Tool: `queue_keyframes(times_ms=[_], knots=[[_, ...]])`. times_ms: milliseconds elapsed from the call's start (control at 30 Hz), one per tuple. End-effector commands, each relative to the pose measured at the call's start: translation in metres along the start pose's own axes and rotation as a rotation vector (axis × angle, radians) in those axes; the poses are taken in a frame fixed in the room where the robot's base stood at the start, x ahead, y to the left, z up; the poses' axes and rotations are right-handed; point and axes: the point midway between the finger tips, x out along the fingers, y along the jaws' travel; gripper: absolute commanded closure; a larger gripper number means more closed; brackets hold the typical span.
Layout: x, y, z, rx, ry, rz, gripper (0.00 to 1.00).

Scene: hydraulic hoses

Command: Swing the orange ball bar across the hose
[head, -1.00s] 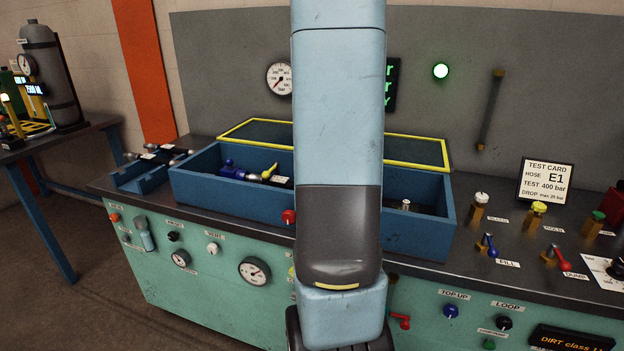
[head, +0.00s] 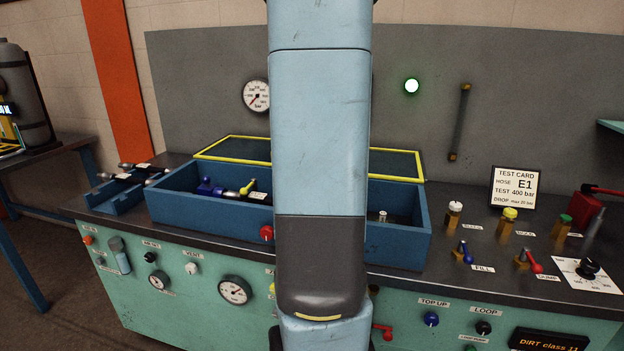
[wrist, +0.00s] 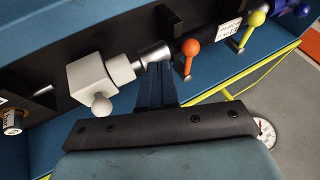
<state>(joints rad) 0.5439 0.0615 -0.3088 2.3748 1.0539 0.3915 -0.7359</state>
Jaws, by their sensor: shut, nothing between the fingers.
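I cannot tell whether the fingers touch the bar or the fitting. In the head view my arm hides the gripper and the orange ball bar.
A white block with a ball (wrist: 93,78) is left of my fingers, and a yellow ball bar (wrist: 256,18) is to the right. The blue trough (head: 210,220) has walls and a yellow-rimmed lid (head: 395,163). Knobs and levers stand at the bench's right.

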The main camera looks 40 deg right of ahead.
Motion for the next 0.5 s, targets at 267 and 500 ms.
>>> queue_keyframes(times_ms=[267, 500], knots=[[-0.041, -0.001, 0.0, 0.001, 0.005, -0.001, 1.0], [-0.068, -0.002, 0.001, 0.003, 0.004, 0.001, 1.0]])
